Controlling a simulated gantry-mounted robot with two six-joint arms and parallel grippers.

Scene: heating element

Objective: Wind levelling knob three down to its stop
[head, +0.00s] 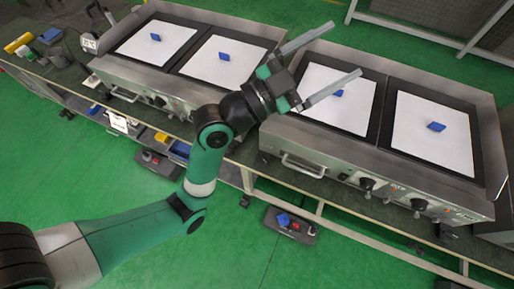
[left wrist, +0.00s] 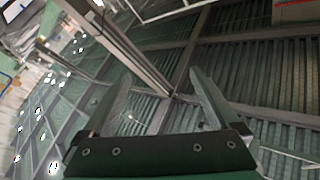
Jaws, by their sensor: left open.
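My left gripper (head: 346,49) is open and empty. Black knobs (head: 366,184) (head: 418,204) sit on the front panel. No number label is readable. My right gripper is not visible.
A second griddle unit (head: 105,68) stands on the left of the same bench. Small boxes and tools (head: 48,35) lie at the bench's left end. Control boxes (head: 290,226) rest on the green floor in front. A pale rail (head: 430,37) runs behind at right.

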